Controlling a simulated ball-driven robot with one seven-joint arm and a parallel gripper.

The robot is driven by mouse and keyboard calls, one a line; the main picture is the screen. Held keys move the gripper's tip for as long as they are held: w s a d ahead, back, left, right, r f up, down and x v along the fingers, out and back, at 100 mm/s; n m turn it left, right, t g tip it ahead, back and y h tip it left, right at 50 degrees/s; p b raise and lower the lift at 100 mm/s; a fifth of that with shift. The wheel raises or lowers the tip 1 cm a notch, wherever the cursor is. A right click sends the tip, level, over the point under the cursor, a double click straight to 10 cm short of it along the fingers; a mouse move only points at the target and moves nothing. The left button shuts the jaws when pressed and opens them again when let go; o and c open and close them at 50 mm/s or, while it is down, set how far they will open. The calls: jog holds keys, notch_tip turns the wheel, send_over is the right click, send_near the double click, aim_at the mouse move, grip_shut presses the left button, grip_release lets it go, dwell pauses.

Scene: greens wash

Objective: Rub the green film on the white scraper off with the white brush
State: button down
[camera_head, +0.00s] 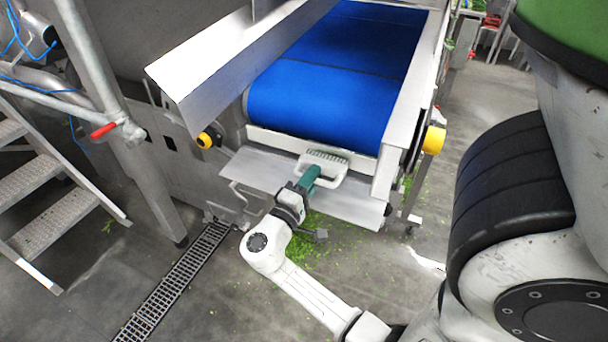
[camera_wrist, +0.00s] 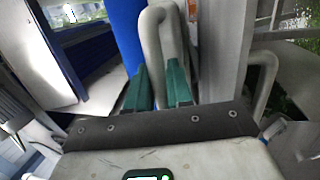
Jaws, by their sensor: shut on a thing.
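The white brush (camera_head: 342,167) is in the head view at the front end of the blue belt, with its bristle side up by the white scraper (camera_head: 272,143). The scraper is a pale bar running across just below the belt's end. The brush overlaps it in the picture; I cannot tell whether they touch. My gripper (camera_head: 311,173) is shut on the brush's handle. In the wrist view, its green fingers (camera_wrist: 160,88) stand either side of the pale, looped handle (camera_wrist: 168,42). I cannot make out green film on the visible scraper; the part behind the brush is hidden.
The blue belt (camera_head: 318,104) rises behind, between metal side guards (camera_head: 408,95). A metal tray (camera_head: 262,171) sits below the scraper. Green scraps (camera_head: 318,247) litter the floor. Metal steps (camera_head: 42,185) stand at left.

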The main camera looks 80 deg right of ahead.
aim_at(335, 183)
jog(key=shift+s+a, duration=0.15)
jog(key=shift+s, duration=0.8)
jog(key=shift+s+a, duration=0.2)
jog(key=shift+s, duration=0.7)
jog(key=shift+s+a, duration=0.15)
jog(key=shift+s, duration=0.8)
jog(key=shift+w+d+b, duration=0.25)
jog(key=shift+w+b, duration=0.25)
jog(key=shift+w, duration=0.9)
jog(key=shift+w+d+b, duration=0.2)
jog(key=shift+w+b, duration=0.25)
jog(key=shift+w, duration=0.9)
jog(key=shift+w+d+b, duration=0.25)
jog(key=shift+w+b, duration=0.25)
jog(key=shift+w, duration=0.9)
jog(key=shift+w+d+f+b, duration=0.1)
jog(key=shift+w+d+b, duration=0.15)
jog(key=shift+w+b, duration=0.35)
jog(key=shift+w+d+b, duration=0.2)
jog(key=shift+w+b, duration=0.1)
jog(key=shift+w, duration=0.5)
jog(key=shift+w+d, duration=0.15)
jog(key=shift+w, duration=0.35)
